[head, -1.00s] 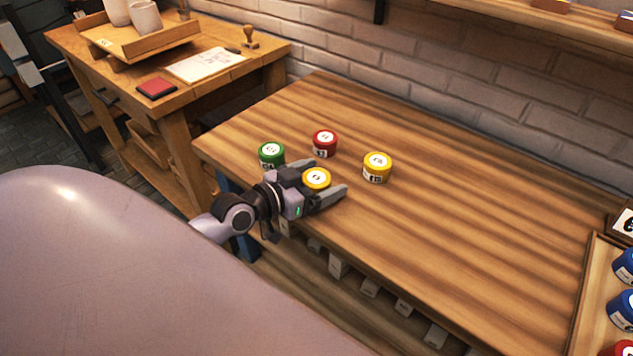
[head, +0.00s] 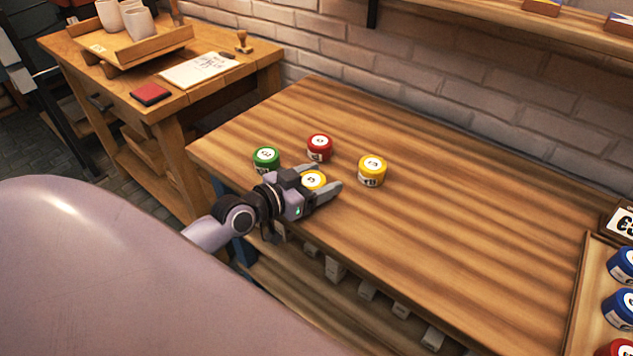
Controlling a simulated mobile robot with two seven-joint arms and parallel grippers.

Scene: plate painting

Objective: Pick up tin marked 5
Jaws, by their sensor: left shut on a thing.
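A yellow tin (head: 313,180) with a white label on its lid stands near the front left of the wooden table. The mark on its lid is too small to read surely. My left gripper (head: 322,185) is shut on this tin, with one finger on each side of it. The tin's lower side is hidden by the gripper. A second yellow tin (head: 371,171) stands to the right, apart from the gripper. A red tin (head: 319,148) stands behind, and a green tin (head: 266,159) stands to the left. My right gripper is not in view.
The table (head: 450,220) is bare to the right of the tins. A wooden tray (head: 584,300) with blue and red tins sits at its right end. A brick wall (head: 440,90) runs behind. A side desk (head: 215,90) with a red pad and paper stands at the left.

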